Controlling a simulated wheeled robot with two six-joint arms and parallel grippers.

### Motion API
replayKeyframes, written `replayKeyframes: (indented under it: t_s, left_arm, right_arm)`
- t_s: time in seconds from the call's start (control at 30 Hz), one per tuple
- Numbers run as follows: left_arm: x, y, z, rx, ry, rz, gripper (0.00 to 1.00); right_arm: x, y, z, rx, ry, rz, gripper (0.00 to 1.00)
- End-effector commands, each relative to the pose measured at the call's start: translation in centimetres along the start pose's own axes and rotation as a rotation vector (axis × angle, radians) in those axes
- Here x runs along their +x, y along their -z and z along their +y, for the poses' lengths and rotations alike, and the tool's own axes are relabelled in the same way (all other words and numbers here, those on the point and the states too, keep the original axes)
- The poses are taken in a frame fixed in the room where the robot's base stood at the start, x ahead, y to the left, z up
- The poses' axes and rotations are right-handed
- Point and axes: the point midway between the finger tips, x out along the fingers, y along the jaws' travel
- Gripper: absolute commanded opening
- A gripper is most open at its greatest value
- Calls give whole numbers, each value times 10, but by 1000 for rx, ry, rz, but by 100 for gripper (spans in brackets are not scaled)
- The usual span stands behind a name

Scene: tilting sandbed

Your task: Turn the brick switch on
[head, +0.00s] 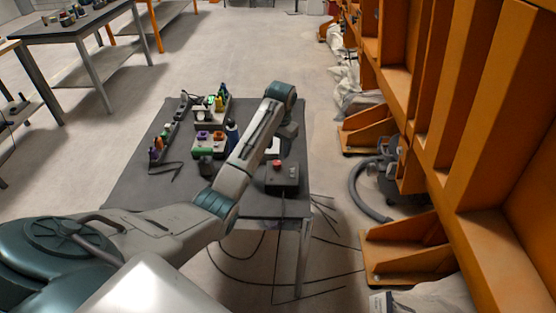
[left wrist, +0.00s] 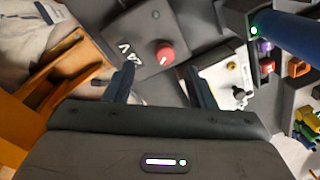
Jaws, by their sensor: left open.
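A dark box marked "24 V" (head: 288,180) stands on the near right part of the grey table. A red knob with a white mark (head: 277,165) sits on its top. In the left wrist view the knob (left wrist: 166,54) lies ahead of and between my fingers, and the box (left wrist: 142,33) lies beneath. My left gripper (left wrist: 160,78) is open and empty, above the box and apart from the knob. In the head view my arm's end (head: 288,132) points down behind the box, and the fingertips are hard to make out. My right gripper is not in view.
A white box with a black lever (left wrist: 222,80) stands beside the dark box. Several coloured parts and a blue bottle (head: 232,133) crowd the table's left and middle. Orange shelving (head: 480,120) lines the right. Cables (head: 290,295) hang below the table (head: 140,195).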

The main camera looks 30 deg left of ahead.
Motion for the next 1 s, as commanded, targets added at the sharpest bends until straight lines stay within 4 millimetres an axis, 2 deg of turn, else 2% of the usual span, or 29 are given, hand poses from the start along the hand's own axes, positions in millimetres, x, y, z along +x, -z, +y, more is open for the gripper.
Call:
replayKeyframes:
  t_s: [0.03, 0.1, 0.27, 0.37, 0.7, 0.83, 1.0]
  left_arm:
    - [-11, 8, -5, -5, -7, -5, 50]
    - [-20, 13, -10, -8, -15, -12, 50]
    - [-22, 17, -13, -11, -22, -20, 50]
    - [-10, 16, -12, -11, -23, -21, 50]
    - [53, 14, -10, -11, -23, -21, 50]
    - [70, 15, -10, -11, -22, -19, 50]
    - [81, 14, -10, -10, -21, -17, 50]
  right_arm:
    - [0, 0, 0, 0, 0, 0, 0]
    - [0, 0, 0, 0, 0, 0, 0]
    - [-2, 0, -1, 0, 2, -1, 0]
    - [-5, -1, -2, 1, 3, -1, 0]
    - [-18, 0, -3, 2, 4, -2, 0]
    - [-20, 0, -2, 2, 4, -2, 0]
    - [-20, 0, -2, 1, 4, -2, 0]
